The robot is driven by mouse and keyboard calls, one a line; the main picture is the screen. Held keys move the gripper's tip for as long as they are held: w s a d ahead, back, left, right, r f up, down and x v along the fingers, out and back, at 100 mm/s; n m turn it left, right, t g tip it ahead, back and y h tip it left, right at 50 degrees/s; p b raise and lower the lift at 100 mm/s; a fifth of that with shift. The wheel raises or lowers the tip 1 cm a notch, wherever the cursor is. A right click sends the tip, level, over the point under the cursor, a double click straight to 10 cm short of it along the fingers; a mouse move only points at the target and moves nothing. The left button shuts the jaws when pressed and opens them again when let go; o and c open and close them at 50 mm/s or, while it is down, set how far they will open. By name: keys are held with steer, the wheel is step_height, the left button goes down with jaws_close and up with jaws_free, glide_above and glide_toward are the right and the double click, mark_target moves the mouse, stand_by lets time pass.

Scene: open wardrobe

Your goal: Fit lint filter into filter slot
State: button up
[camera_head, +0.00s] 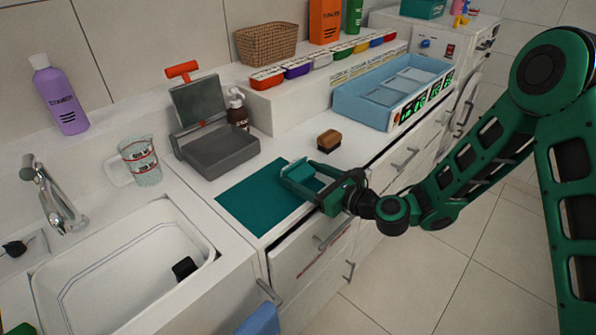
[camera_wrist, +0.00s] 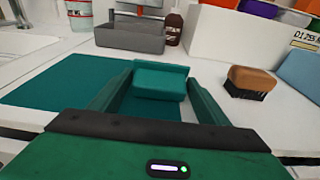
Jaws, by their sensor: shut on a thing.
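My gripper (camera_head: 312,184) is shut on a teal piece (camera_head: 297,169), which I take to be the lint filter. The wrist view shows this piece (camera_wrist: 160,82) between the two green fingers (camera_wrist: 155,100), with a raised rim along its far edge. It is above the right part of a flat teal mat (camera_head: 252,196) near the counter's front edge. Whether it touches the mat is unclear. I cannot make out a filter slot for certain. A grey box (camera_head: 222,153) with a raised lid and orange handle stands behind the mat, apart from my gripper.
A brown brush (camera_head: 328,139) lies right of my gripper. A dark bottle (camera_head: 238,112) stands beside the grey box. A blue tray (camera_head: 365,105) and a white ledge with coloured containers (camera_head: 297,68) stand behind. A measuring jug (camera_head: 144,165) and sink (camera_head: 120,270) are left.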

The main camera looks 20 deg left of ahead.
mark_target(307, 179)
steer(key=shift+f+v, duration=0.2)
steer(key=shift+v, duration=0.9)
steer(key=shift+f+v, duration=0.15)
steer(key=shift+v, duration=1)
